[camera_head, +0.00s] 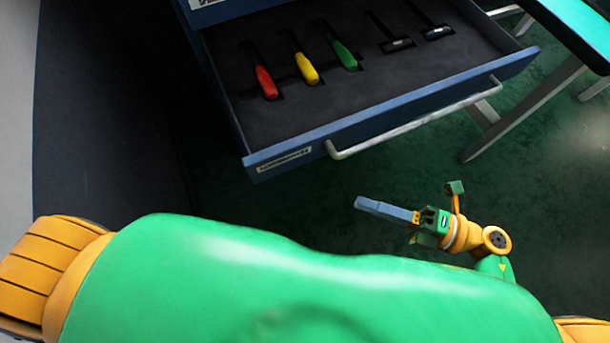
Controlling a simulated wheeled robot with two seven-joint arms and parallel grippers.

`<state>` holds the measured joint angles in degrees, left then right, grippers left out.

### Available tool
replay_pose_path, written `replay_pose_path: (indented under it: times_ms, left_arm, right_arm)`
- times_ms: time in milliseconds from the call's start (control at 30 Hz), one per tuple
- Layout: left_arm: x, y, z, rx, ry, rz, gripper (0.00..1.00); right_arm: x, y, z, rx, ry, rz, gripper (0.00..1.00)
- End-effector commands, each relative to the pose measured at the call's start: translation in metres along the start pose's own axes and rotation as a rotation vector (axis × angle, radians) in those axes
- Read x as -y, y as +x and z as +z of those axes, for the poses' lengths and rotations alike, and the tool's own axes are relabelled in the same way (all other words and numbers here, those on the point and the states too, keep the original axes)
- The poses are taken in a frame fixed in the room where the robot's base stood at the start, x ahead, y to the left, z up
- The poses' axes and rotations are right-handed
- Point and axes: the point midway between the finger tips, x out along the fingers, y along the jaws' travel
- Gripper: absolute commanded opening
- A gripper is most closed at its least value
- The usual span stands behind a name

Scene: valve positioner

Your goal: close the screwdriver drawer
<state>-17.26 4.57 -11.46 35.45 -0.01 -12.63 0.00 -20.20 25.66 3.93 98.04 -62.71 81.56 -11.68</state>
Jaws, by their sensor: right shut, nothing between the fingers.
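The screwdriver drawer (390,122) is blue with a dark foam insert and stands pulled out at the top of the head view. My left gripper is out of view.
A table with a green top (580,25) and grey legs (520,112) stands right of the drawer. A dark wall or panel (95,110) is at the left. Green floor (560,200) lies open at the right. My green body fills the bottom.

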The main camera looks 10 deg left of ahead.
Motion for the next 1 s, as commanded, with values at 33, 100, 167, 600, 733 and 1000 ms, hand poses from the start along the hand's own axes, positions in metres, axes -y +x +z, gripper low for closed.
replay_pose_path:
  times_ms: [33,100,167,600,733,1000]
  left_arm:
    - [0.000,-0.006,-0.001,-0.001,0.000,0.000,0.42]
    - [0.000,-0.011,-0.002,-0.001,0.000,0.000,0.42]
    - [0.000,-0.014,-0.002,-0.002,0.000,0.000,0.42]
    - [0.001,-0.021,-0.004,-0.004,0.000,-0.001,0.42]
    - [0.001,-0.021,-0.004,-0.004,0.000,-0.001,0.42]
    - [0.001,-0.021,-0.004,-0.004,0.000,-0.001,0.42]
  right_arm:
    - [-0.006,0.006,0.001,0.001,-0.001,0.004,0.00]
    - [-0.008,0.020,0.001,0.003,0.000,0.007,0.00]
    - [-0.008,0.033,0.001,0.005,0.003,0.009,0.00]
    - [-0.005,0.113,0.020,0.007,0.005,0.008,0.00]
    - [-0.005,0.121,0.028,0.007,0.005,0.007,0.00]
    - [-0.005,0.123,0.030,0.007,0.007,0.006,0.00]
